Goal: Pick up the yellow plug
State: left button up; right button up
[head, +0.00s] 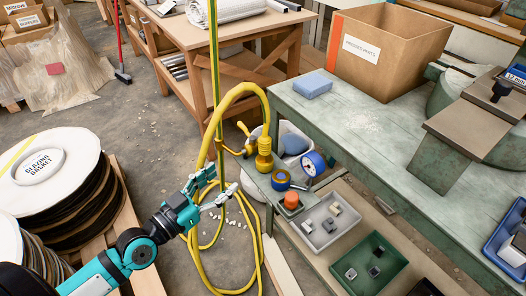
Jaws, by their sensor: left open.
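The yellow plug (264,156) hangs near the corner of the green workbench, at the end of a thick yellow hose or cable (203,150) that loops over it and down to the floor. A smaller yellow fitting (243,128) is just left of it. My left gripper (222,187) is open and empty, below and left of the plug and apart from it. It is close to the hanging yellow loops and a green-yellow striped upright (215,60); I cannot tell if it touches them. My right gripper is out of view.
The green workbench (345,125) carries a blue sponge-like block (313,84) and a cardboard box (388,50). A lower shelf holds a grey tray (322,238), a green tray (385,278) and tape rolls (281,180). Gasket reels (45,165) stand left. Floor between is mostly clear.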

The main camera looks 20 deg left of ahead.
aim_at(261, 147)
pick_arm(q)
jog(key=p+x, duration=0.1)
jog(key=x, duration=1)
jog(key=shift+w+d, duration=0.1)
jog(key=shift+w, duration=0.1)
jog(key=x, duration=0.5)
jog(key=shift+w, duration=0.15)
grip_shut()
